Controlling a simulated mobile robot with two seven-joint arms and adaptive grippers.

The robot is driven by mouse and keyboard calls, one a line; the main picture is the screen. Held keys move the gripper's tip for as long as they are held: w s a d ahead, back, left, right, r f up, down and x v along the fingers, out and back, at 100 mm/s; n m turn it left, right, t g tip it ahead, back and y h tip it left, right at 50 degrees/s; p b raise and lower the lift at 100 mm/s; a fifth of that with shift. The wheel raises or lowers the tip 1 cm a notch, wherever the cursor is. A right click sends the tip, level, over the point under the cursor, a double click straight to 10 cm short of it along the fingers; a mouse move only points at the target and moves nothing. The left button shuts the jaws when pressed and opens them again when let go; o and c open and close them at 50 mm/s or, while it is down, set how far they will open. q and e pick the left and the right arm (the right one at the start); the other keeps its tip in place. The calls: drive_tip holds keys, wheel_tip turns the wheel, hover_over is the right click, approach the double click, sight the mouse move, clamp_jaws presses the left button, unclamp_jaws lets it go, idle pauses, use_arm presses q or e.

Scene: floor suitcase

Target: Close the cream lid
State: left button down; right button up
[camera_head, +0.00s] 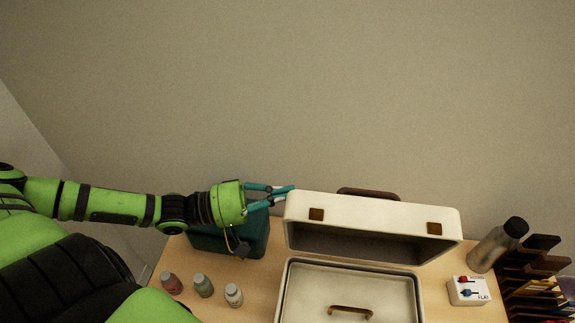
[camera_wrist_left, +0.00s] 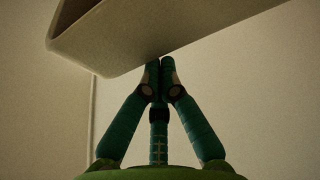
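The cream lid (camera_head: 375,208) of the suitcase stands raised at the back, its hollow inside facing forward, with two brass latches and a brown handle (camera_head: 368,193) at its top. The suitcase base (camera_head: 285,290) lies in front of it, cut off by the bottom edge. My left gripper (camera_head: 289,189) is at the lid's upper left corner, fingers pointing right. In the left wrist view the fingertips (camera_wrist_left: 160,62) are together with nothing between them, close to the edge of the lid (camera_wrist_left: 140,32); I cannot tell whether they touch. My right gripper is not in view.
A dark green box (camera_head: 232,240) stands below my left gripper. Several small jars (camera_head: 203,285) stand at the table's left. A bottle (camera_head: 497,245), a white switch box (camera_head: 468,291) and a dark rack (camera_head: 533,275) are at the right. The wall behind is bare.

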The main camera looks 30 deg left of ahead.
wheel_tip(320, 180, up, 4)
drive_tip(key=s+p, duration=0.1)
drive_tip(key=p, duration=0.2)
use_arm(q)
drive_tip(key=s+d+f+m+g+h+b, duration=0.1)
drive_tip(key=s+d+f+m+h+b, duration=0.1)
drive_tip(key=s+m, duration=0.6)
drive_tip(key=s+d+f+m+g+h+b, duration=0.2)
drive_tip(key=s+d+f+m+h, duration=0.1)
drive_tip(key=s+d+f+m, duration=0.2)
drive_tip(key=shift+s+f+m+h, duration=0.3)
drive_tip(key=shift+s+f+m, duration=0.9)
drive_tip(key=shift+s+m, duration=1.05)
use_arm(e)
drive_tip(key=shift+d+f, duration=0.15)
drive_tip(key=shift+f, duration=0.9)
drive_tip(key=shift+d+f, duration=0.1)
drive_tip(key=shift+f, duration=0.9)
use_arm(q)
drive_tip(key=shift+d, duration=0.1)
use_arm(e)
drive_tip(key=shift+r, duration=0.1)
